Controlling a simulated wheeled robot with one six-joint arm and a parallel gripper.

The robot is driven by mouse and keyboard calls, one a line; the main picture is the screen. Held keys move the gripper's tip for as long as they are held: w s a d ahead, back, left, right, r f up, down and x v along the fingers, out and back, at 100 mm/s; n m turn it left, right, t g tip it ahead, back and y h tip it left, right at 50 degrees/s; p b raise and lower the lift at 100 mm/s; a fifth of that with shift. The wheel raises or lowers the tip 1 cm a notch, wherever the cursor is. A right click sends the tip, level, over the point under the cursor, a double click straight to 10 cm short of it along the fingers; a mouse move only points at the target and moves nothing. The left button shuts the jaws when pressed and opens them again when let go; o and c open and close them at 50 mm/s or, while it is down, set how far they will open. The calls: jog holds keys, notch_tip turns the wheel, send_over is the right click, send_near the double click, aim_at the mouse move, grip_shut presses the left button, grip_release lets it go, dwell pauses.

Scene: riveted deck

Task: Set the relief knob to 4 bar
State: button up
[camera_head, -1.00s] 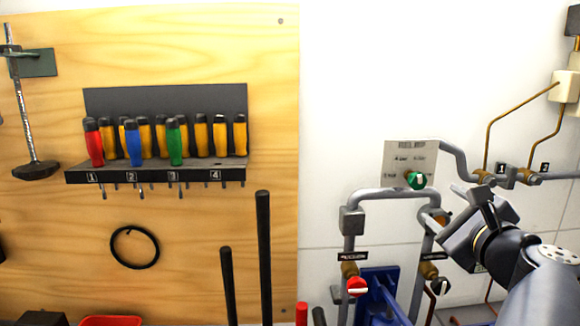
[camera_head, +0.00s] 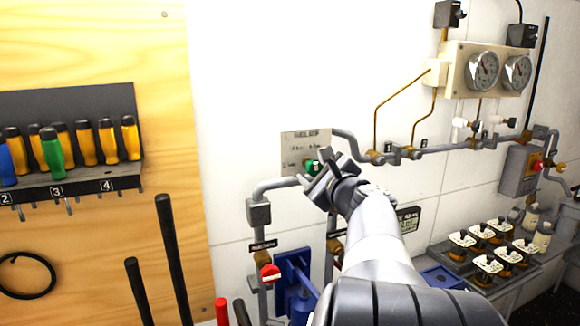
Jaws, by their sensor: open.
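The relief knob, green with a pale pointer mark (camera_head: 313,166), sits on a light grey label plate (camera_head: 292,150) on the white wall. The plate's lettering is too small to read, so I cannot tell the knob's setting. My gripper (camera_head: 318,174) is open, with its fingers at the knob and partly covering it. I cannot tell whether the fingers touch it. Two round gauges (camera_head: 483,70) are on a cream panel at upper right; their needle readings are too small to make out.
Grey pipes (camera_head: 350,147) run around the plate. A wooden tool board with a screwdriver rack (camera_head: 75,183) is at left. A bench with several small labelled items (camera_head: 487,263) is at right.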

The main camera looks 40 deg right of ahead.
jog(key=c, duration=1)
jog(key=n+b, duration=0.1)
jog(key=b, duration=0.2)
jog(key=shift+f+n, duration=0.3)
jog(key=shift+n, duration=0.1)
jog(key=n+b, duration=0.2)
jog(key=shift+r+b, duration=0.25)
jog(key=shift+b, duration=0.15)
jog(key=o, duration=1)
jog(key=shift+s, duration=0.1)
jog(key=b+v, duration=0.2)
jog(key=v, duration=0.8)
jog(key=shift+s, duration=0.3)
